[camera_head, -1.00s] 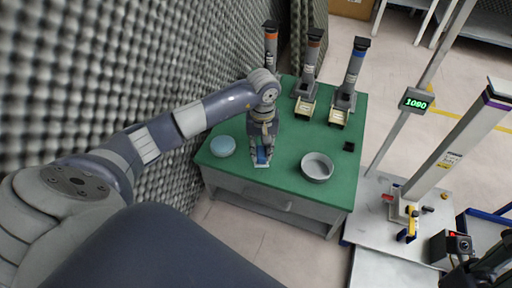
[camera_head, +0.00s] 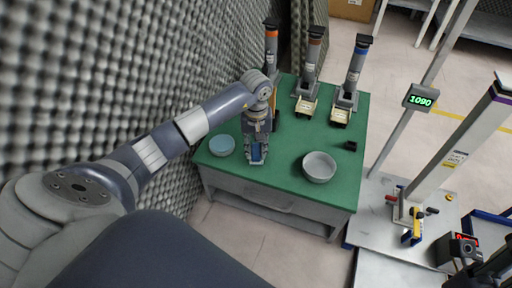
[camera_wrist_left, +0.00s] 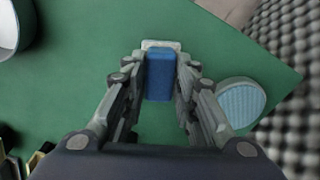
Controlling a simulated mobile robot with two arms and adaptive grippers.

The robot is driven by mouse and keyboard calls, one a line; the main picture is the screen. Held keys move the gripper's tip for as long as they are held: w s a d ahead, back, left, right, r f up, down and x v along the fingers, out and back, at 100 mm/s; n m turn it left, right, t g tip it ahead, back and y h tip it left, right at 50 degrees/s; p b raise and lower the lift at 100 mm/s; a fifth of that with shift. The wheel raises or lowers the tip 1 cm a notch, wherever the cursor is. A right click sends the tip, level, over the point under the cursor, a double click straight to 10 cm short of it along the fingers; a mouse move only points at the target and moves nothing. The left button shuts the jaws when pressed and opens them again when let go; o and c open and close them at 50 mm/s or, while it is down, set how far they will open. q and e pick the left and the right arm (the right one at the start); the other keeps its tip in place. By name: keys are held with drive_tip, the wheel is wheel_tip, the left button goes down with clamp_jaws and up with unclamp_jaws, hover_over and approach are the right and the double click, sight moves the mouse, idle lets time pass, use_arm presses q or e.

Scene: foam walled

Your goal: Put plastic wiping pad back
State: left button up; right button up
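The plastic wiping pad (camera_wrist_left: 160,75), a blue block with a pale end, is between the fingers of my left gripper (camera_wrist_left: 160,78) in the left wrist view. The fingers lie close along both its sides and appear shut on it. In the head view my left gripper (camera_head: 256,158) is over the front left of the green table, with the blue pad (camera_head: 256,153) between its fingers. Its height above the table is hard to judge. A dark part at the bottom right corner of the head view seems to be my right gripper (camera_head: 488,268); its fingers are unclear.
A light blue round dish (camera_head: 222,146) is left of the left gripper, and a grey bowl (camera_head: 319,167) is to its right. Several upright devices line the back of the green table (camera_head: 285,155). A small black item (camera_head: 350,146) lies near the right edge. Foam wall (camera_head: 100,80) stands left.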

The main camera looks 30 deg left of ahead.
use_arm(q)
drive_tip(key=shift+o, duration=1)
